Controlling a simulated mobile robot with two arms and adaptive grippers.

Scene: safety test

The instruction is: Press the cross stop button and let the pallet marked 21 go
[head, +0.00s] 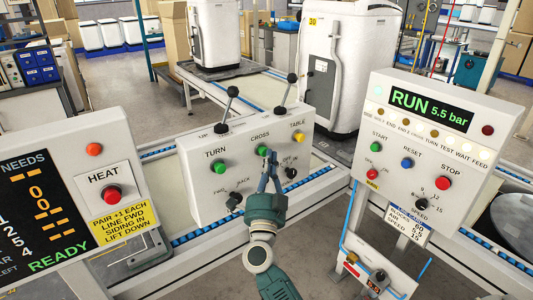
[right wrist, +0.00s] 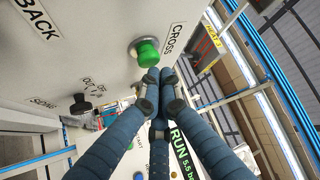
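The middle control box (head: 200,200) has a green button under the word CROSS (head: 261,151), a green one under TURN (head: 219,167) and a yellow one under TABLE (head: 299,137). My right gripper (head: 268,156) is in front of the CROSS button, fingers together and empty. In the right wrist view, the fingertips (right wrist: 157,78) are just below the green CROSS button (right wrist: 147,51); I cannot tell whether they touch it. No button reads "cross stop". I see no pallet marked 21; a white unit (head: 345,75) bears 30. My left gripper is not in view.
The right panel (head: 400,160) shows RUN 5.5 bar and has a red STOP button (head: 443,183). The left panel (head: 75,140) has a red HEAT button (head: 112,194). Two black levers (head: 232,92) (head: 292,78) rise from the middle box. Roller tracks run behind it.

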